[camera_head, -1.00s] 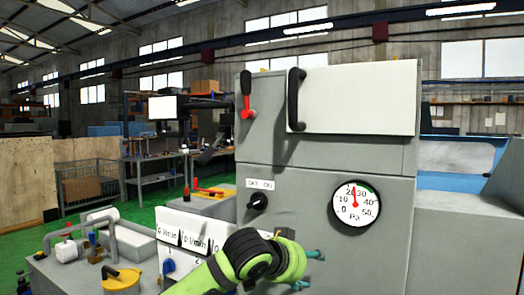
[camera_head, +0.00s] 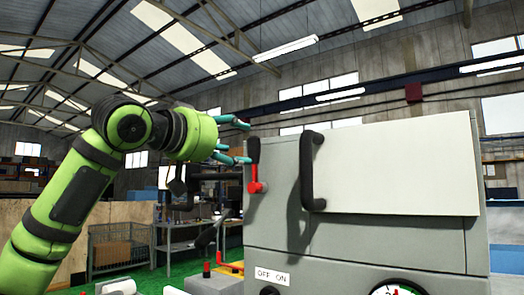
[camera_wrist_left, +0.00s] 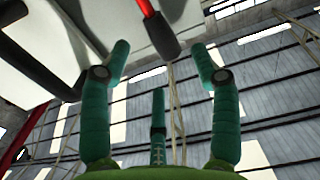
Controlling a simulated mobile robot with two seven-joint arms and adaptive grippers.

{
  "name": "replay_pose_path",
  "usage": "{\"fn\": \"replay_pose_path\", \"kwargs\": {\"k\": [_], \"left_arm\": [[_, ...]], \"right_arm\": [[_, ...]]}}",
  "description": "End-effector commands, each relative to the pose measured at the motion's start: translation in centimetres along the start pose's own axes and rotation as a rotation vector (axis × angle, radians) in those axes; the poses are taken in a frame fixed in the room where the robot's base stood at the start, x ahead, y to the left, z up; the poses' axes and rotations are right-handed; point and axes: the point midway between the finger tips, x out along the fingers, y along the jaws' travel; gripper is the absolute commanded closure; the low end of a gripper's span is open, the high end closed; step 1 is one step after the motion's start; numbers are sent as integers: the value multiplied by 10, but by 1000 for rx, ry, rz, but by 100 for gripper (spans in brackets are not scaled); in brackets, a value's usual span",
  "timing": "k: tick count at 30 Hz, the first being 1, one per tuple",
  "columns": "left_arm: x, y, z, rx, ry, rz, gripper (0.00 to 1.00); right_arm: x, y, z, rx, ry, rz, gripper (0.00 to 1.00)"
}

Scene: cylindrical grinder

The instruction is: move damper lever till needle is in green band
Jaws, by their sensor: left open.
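The damper lever (camera_head: 254,165), with a black grip and a red lower part, stands upright at the left edge of the grey cabinet's front. My left gripper (camera_head: 246,142) is open, its teal fingers reaching from the left to beside the lever's black grip. In the left wrist view the black grip (camera_wrist_left: 163,38) shows near the opening between the spread fingertips (camera_wrist_left: 161,56); I cannot tell whether they touch. The round white gauge (camera_head: 398,288) is cut off at the bottom edge. Its needle reading and any green band cannot be made out. My right gripper is out of view.
A black bar handle (camera_head: 312,170) on the white panel (camera_head: 400,165) stands just right of the lever. An OFF/ON switch label (camera_head: 272,276) is below. A workbench (camera_head: 190,235) and a wire cage (camera_head: 118,250) are behind on the left.

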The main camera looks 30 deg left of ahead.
Motion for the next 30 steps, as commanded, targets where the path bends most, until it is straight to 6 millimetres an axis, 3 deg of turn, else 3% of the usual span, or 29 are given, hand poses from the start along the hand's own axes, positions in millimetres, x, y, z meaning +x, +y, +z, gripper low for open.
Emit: {"fn": "replay_pose_path", "kwargs": {"k": [5, 12, 24, 28, 29, 30], "left_arm": [[24, 0, -4, 0, -2, -2, 38], [57, 0, -3, 1, -1, -2, 38], [67, 0, -1, 2, 1, -1, 38], [67, 0, -1, 2, 1, -1, 90], [67, 0, -1, 2, 1, -1, 100], [67, 0, -1, 2, 1, -1, 100]], "right_arm": [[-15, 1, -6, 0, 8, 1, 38], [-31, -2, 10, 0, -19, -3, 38], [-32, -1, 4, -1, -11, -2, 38], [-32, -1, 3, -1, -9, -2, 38], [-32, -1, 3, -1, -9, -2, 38], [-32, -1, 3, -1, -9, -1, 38]]}}
